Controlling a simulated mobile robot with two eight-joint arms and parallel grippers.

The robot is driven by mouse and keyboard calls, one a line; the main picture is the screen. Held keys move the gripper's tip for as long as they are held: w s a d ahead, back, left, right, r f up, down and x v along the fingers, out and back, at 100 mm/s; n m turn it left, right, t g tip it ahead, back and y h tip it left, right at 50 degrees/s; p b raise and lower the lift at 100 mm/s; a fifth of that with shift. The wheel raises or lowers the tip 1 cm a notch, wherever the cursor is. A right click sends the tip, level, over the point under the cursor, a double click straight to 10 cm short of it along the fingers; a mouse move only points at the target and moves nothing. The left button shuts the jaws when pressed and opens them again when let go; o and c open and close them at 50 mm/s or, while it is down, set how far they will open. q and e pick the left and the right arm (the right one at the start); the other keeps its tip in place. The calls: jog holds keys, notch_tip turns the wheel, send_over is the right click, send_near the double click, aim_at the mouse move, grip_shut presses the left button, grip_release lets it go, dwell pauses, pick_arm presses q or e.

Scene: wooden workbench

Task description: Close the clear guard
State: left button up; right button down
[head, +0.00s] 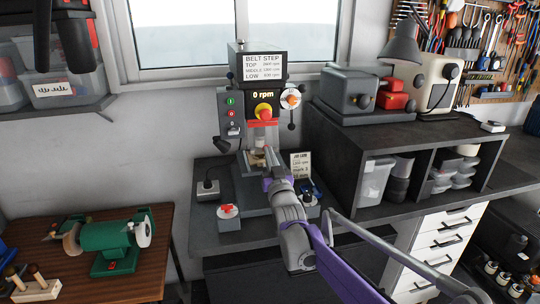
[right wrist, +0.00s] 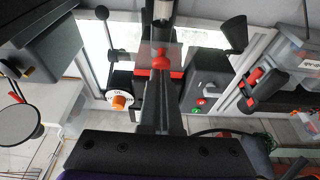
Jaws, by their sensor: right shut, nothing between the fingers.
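The clear guard (head: 263,134) is a see-through panel with a red top edge, below the yellow-and-red switch on the drill press (head: 257,68). In the right wrist view the clear panel (right wrist: 143,55) shows faintly beside a red knob, with the red strip next to it. How far it is swung is hard to tell. My right gripper (head: 268,153) reaches in from the lower right, its tip just below and in front of the guard. Its dark fingers (right wrist: 161,80) are shut and empty, overlapping the guard area; contact cannot be told. My left gripper is not in view.
A small box with a red knob (head: 228,212) and a grey box (head: 208,190) stand left of the press base. A card (head: 300,163) stands to its right. A dark shelf unit (head: 420,140) rises on the right. A green grinder (head: 108,240) is on the left bench.

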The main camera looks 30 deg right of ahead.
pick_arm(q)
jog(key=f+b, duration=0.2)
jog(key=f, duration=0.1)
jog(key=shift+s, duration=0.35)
pick_arm(e)
jog(key=w+f+t, duration=0.3)
jog(key=shift+w+d+h, duration=0.2)
jog(key=shift+d+h, duration=0.2)
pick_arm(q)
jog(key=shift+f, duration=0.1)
pick_arm(e)
jog(key=shift+w, duration=0.1)
